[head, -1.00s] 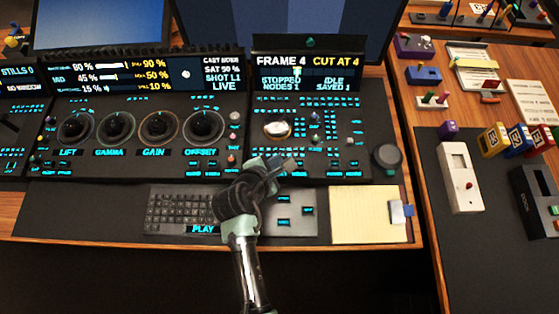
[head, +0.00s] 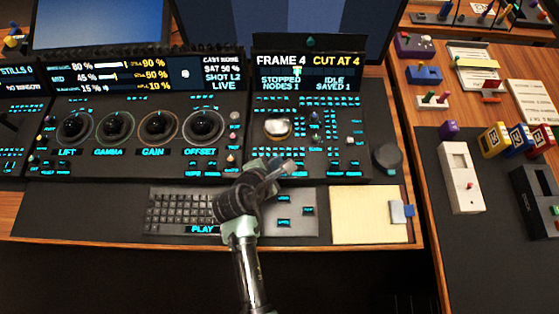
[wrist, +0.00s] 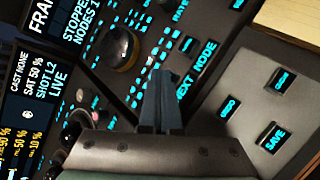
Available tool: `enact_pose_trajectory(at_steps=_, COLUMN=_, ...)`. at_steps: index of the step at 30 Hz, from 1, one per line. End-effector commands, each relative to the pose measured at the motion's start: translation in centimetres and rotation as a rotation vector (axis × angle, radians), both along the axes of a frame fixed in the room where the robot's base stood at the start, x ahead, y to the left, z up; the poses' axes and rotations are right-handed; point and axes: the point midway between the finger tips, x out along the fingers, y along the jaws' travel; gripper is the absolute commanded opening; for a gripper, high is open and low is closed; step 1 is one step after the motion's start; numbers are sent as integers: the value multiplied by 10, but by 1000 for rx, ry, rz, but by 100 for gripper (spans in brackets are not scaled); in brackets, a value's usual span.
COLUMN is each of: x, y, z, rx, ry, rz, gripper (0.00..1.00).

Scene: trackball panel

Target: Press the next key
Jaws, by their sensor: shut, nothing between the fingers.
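My gripper (head: 288,166) is shut and empty, held over the lower part of the right-hand control panel (head: 345,100). In the wrist view my gripper (wrist: 168,78) points at the panel beside the lit words NEXT NODE (wrist: 196,68). The key that goes with these words is not clearly seen; the fingers cover part of the panel there. I cannot tell whether the fingertips touch the panel. The small screen (head: 223,76) reads SHOT L2, and it also shows in the wrist view (wrist: 48,85).
A pale trackball (head: 277,128) sits just above the fingers. A grey keypad (head: 290,213) with UNDO and SAVE keys (wrist: 272,137) lies to the lower right. A notepad (head: 365,218) and a round dark knob (head: 387,158) stand further right.

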Motion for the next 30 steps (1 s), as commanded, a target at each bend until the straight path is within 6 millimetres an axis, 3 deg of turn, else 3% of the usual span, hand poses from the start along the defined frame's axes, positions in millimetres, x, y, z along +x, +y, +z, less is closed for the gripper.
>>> enact_pose_trajectory(at_steps=11, x=-1, y=0, z=-1, rx=0, ry=4, rz=0, gripper=0)
enact_pose_trajectory(at_steps=22, x=-1, y=0, z=16, rx=0, ry=4, rz=0, gripper=0)
enact_pose_trajectory(at_steps=30, x=-1, y=0, z=17, rx=0, ry=2, rz=-1, gripper=0)
